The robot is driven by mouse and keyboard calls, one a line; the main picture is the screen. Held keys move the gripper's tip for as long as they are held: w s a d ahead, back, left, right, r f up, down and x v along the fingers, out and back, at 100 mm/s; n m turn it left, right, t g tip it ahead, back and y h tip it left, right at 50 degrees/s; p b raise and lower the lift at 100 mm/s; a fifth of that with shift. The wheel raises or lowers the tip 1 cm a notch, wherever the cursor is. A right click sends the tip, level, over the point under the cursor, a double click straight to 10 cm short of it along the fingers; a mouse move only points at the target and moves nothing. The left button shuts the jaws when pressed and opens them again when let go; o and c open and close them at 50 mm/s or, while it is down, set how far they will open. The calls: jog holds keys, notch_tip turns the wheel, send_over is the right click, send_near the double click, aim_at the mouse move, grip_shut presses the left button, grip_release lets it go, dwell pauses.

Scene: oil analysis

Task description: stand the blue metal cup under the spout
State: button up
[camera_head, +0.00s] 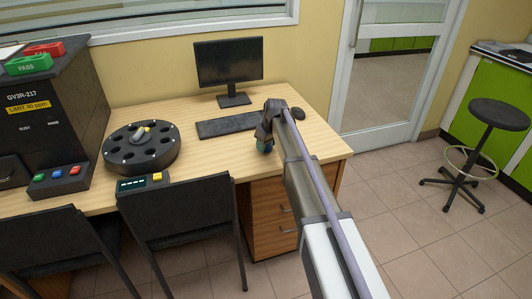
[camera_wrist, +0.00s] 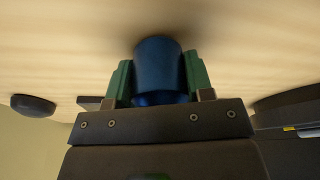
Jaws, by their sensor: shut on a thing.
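The blue metal cup (camera_wrist: 158,72) is between the two green finger pads of my gripper (camera_wrist: 158,84) in the wrist view. The fingers are shut on its sides. In the head view only a small blue part of the cup (camera_head: 265,145) shows below my gripper (camera_head: 264,138), over the right part of the desk near the keyboard. Whether the cup touches the desk top is unclear. A spout cannot be made out. The dark machine (camera_head: 50,110) labelled GV3R-217 stands at the far left of the desk.
A black round carousel (camera_head: 128,158) with holes sits left of centre on the desk (camera_head: 205,160). A small display box (camera_head: 143,182) and a button panel (camera_head: 58,178) are at the front edge. The monitor (camera_head: 229,62), keyboard (camera_head: 228,124) and mouse (camera_head: 298,113) stand behind. Chairs (camera_head: 180,220) are in front.

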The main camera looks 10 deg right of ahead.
jog(key=shift+f+p, duration=0.15)
jog(key=shift+p, duration=0.15)
jog(key=shift+f, duration=0.25)
jog(key=o, duration=0.9)
jog(key=shift+r, duration=0.1)
jog(key=p+v, duration=1.2)
jog(key=shift+r, duration=0.3)
jog(key=shift+o, duration=0.3)
jog(key=s+a+m+g+h, duration=0.1)
jog(key=s+m, duration=0.5)
jog(key=s, duration=2.8)
jog(key=shift+a+f+g+h, duration=0.35)
jog(key=shift+f+g, duration=0.15)
jog(key=shift+g, duration=0.3)
jog(key=shift+o, duration=0.2)
jog(key=shift+w, duration=0.1)
